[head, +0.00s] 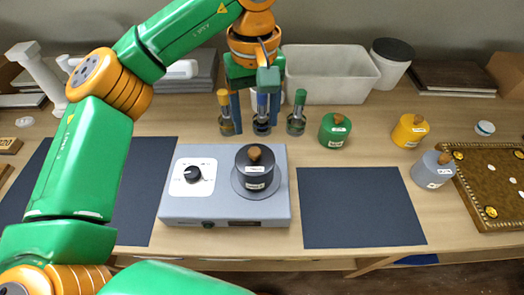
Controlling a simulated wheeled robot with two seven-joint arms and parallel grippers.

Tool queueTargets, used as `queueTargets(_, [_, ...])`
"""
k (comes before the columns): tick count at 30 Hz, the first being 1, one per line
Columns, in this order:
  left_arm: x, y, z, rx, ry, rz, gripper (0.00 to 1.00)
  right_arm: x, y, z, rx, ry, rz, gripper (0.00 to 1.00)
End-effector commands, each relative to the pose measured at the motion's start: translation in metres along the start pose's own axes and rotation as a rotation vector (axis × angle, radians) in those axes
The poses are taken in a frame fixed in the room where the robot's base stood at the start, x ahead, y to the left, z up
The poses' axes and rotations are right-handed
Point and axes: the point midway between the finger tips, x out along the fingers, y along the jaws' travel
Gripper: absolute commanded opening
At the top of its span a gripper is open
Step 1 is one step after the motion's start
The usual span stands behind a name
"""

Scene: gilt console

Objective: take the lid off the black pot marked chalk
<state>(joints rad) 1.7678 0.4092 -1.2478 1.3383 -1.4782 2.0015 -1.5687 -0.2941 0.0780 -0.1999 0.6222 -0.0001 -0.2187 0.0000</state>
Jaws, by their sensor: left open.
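The black pot (256,183) stands upright on the round plate of a grey hot plate unit (225,208). Its lid has a wooden knob (254,154) and is on the pot. White labels show on its lid and front, too small to read. My left gripper (255,108) points down, open, behind and above the pot as seen here, apart from the knob. Its fingers are partly hidden among the capped jars. My right gripper is not in view.
Capped jars, yellow (228,113), blue (262,123) and green (297,113), stand behind the pot. A green pot (333,134), a yellow pot (409,133) and a grey pot (430,172) stand to the right. The dark mat (360,208) is bare. A white bin (330,75) stands behind.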

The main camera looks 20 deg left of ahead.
Motion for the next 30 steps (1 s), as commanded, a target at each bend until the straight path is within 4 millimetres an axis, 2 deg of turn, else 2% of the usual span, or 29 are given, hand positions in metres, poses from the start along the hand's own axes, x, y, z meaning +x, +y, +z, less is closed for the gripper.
queueTargets(1, [0.009, 0.0, 0.0, 0.0, 0.0, 0.0, 0.68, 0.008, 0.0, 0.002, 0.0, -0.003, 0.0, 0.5])
queueTargets(2, [0.01, 0.0, 0.0, 0.0, 0.0, 0.0, 0.68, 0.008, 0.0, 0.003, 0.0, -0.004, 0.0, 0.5])
queueTargets(7, [0.028, -0.001, 0.001, 0.001, -0.003, -0.002, 0.68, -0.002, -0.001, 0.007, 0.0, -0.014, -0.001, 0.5])
queueTargets(11, [0.051, -0.005, 0.004, 0.002, -0.005, -0.004, 0.68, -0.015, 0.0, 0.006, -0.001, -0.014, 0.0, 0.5])
queueTargets(15, [0.073, -0.004, 0.004, 0.001, -0.003, -0.001, 0.68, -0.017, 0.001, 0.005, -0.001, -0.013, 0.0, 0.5])
queueTargets(21, [0.077, -0.003, 0.004, 0.001, -0.001, 0.002, 0.68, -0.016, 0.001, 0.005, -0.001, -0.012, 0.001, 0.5])
queueTargets(22, [0.077, -0.003, 0.004, 0.0, -0.001, 0.002, 0.66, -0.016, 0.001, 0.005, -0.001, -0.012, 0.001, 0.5])
queueTargets(27, [0.077, -0.003, 0.004, 0.001, -0.002, 0.002, 0.2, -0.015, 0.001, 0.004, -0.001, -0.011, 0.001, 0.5])
queueTargets(29, [0.077, -0.003, 0.004, 0.0, -0.002, 0.002, 0.03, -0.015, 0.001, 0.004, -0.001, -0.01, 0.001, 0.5])
queueTargets(30, [0.077, -0.003, 0.004, 0.0, -0.002, 0.002, 0.0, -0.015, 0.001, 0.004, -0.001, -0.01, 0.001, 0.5])
